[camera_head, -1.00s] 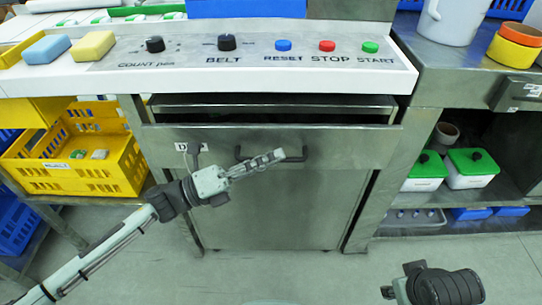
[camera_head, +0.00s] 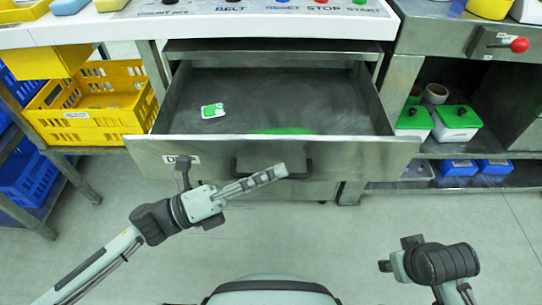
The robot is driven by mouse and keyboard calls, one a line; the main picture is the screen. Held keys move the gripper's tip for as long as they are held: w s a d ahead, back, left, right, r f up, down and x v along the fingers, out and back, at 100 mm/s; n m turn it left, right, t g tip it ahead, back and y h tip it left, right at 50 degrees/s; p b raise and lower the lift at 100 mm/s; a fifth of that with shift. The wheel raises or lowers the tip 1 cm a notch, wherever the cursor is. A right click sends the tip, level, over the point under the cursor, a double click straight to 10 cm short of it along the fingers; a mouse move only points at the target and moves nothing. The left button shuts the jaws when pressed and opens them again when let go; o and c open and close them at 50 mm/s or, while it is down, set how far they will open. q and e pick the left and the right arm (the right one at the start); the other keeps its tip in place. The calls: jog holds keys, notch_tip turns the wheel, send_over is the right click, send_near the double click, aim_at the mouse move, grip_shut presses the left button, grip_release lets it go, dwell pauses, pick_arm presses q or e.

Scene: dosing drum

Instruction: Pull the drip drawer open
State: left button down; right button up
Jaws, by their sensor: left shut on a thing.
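The drip drawer (camera_head: 215,151) is a metal drawer under the white control panel, and it stands well out of its cabinet. Its inside shows. A green and white packet (camera_head: 212,111) lies on its floor, and a green patch (camera_head: 282,131) shows behind the front wall. The dark bar handle (camera_head: 306,173) is on the drawer front. My left gripper (camera_head: 270,176) is shut on the handle, partly covering it. My right arm shows at the lower right, its gripper (camera_head: 388,265) small and unclear, away from the drawer.
The control panel (camera_head: 150,30) runs above the drawer. A yellow crate (camera_head: 105,125) stands left. White tubs with green lids (camera_head: 456,117) and blue bins sit on the right shelf. A red knob (camera_head: 519,45) juts out at upper right. The floor in front is clear.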

pick_arm(q)
jog(key=shift+s, duration=0.5)
pick_arm(e)
jog(key=shift+s+f, duration=0.1)
jog(key=shift+f, duration=0.25)
pick_arm(q)
jog(key=c, duration=1.9)
grip_release()
pick_arm(e)
jog(key=shift+r, duration=0.1)
jog(key=shift+s, duration=0.1)
pick_arm(q)
jog(key=v, duration=1.2)
